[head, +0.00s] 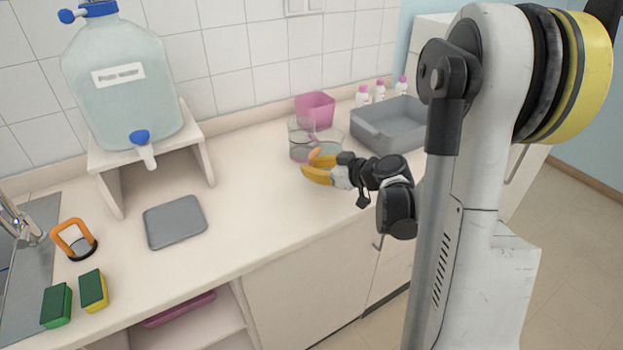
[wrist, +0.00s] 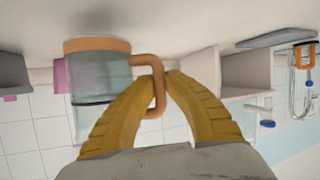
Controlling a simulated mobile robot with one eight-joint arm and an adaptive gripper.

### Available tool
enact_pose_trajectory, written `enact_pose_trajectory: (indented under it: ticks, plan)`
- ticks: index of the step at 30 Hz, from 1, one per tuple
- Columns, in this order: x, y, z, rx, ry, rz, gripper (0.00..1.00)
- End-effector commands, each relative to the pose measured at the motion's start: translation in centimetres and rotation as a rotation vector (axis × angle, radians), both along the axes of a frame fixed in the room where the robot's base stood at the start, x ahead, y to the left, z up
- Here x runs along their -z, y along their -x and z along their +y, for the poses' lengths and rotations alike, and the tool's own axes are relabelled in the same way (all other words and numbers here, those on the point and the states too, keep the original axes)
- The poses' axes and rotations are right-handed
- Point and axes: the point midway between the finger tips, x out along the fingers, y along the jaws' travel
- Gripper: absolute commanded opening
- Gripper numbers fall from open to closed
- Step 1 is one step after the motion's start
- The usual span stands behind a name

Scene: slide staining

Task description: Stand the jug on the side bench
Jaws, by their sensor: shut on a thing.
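The jug (head: 329,147) is clear, with an orange handle and an orange band at its base. It is over the side bench (head: 255,215), in front of a pink container. In the wrist view, which is upside down, the jug (wrist: 98,80) is left of my fingers, close to the bench surface with a shadow near its base. My gripper (head: 308,167), with yellow fingers, is shut on the handle; the fingertips also show in the wrist view (wrist: 166,78). The jug looks upright. I cannot tell whether its base touches the bench.
The pink container (head: 316,108), a grey tub (head: 388,132) and pink-capped bottles (head: 379,92) are behind and right. A grey mat (head: 175,222) and water dispenser (head: 118,75) are left. Bench between mat and gripper is clear.

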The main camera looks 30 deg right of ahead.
Motion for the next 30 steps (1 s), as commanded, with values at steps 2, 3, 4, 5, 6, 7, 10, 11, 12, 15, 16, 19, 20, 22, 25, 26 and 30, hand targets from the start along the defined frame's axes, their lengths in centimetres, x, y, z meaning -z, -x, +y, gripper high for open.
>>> enact_pose_trajectory:
  ticks: [2, 3, 4, 5, 6, 7, 10, 11, 12, 15, 16, 19, 20, 22, 25, 26, 30]
  plan:
    - [1.7, 0.0, 0.0, 0.000, 0.000, 0.000, 0.00]
    - [2.4, 0.0, 0.0, 0.000, 0.000, -0.001, 0.00]
    - [2.7, 0.0, 0.0, 0.000, 0.000, -0.001, 0.00]
    - [3.0, 0.0, 0.0, 0.000, 0.000, -0.001, 0.00]
    - [3.1, 0.0, 0.0, 0.000, 0.000, -0.001, 0.00]
    - [3.0, 0.0, 0.0, 0.000, 0.000, -0.001, 0.00]
    - [2.8, 0.0, 0.0, 0.000, 0.000, -0.001, 0.00]
    - [2.8, 0.0, 0.0, 0.000, 0.000, -0.001, 0.00]
    - [2.8, 0.0, 0.0, 0.000, 0.000, -0.001, 0.00]
    - [3.1, 0.0, 0.0, 0.000, 0.000, -0.001, 0.00]
    - [3.2, 0.0, 0.0, 0.000, 0.000, -0.001, 0.00]
    - [3.1, 0.0, 0.0, 0.000, 0.000, 0.000, 0.32]
    - [3.1, 0.0, 0.0, 0.000, 0.000, 0.000, 0.32]
    - [3.1, 0.0, 0.0, 0.000, 0.000, 0.000, 0.32]
    - [3.1, 0.0, 0.0, 0.000, 0.000, 0.000, 0.32]
    - [3.1, 0.0, 0.0, 0.000, 0.000, 0.000, 0.32]
    - [2.5, 0.5, -0.3, 0.002, 0.001, 0.000, 0.32]
